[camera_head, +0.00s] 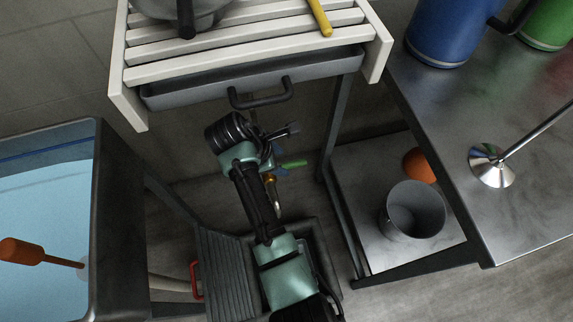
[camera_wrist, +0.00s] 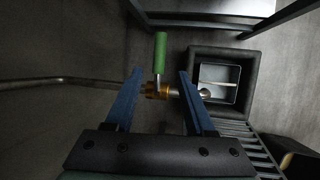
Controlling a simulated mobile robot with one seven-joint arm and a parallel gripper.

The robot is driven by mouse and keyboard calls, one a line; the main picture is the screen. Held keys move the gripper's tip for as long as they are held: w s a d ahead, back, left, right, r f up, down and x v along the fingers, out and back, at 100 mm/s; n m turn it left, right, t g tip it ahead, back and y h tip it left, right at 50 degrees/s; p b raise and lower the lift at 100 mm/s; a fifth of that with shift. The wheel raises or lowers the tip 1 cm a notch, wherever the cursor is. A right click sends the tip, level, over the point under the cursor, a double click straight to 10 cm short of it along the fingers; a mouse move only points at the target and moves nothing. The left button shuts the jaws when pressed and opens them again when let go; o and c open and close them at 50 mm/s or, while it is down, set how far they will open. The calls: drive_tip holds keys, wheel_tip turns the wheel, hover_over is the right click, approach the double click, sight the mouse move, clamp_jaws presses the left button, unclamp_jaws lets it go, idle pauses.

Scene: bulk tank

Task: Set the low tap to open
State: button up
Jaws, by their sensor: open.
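The low tap has a green lever (camera_head: 293,164) and a brass body (camera_head: 270,181). In the wrist view the green lever (camera_wrist: 160,52) stands straight across the line of the pipe (camera_wrist: 60,82), and the brass body (camera_wrist: 157,90) sits between my fingers. My gripper (camera_wrist: 159,76) is open, with one blue finger on each side of the tap, and it holds nothing. I cannot tell whether a finger touches the tap. In the head view my gripper (camera_head: 279,157) is partly hidden by my wrist. The metal spout (camera_wrist: 204,93) points over a dark basin (camera_wrist: 250,62).
A slatted rack with a grey drawer (camera_head: 255,76) hangs above my arm. A tank of blue liquid (camera_head: 45,190) stands at left. At right, a metal table (camera_head: 440,120) is above a shelf with a grey bucket (camera_head: 413,212). A ribbed ramp (camera_head: 222,270) lies beside the basin.

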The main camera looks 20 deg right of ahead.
sight(288, 165)
drive_tip(key=b+x, duration=0.2)
drive_tip(key=x, duration=0.3)
drive_tip(key=shift+w+d+f, duration=0.1)
drive_tip(key=shift+f, duration=0.05)
clamp_jaws()
idle(1.3)
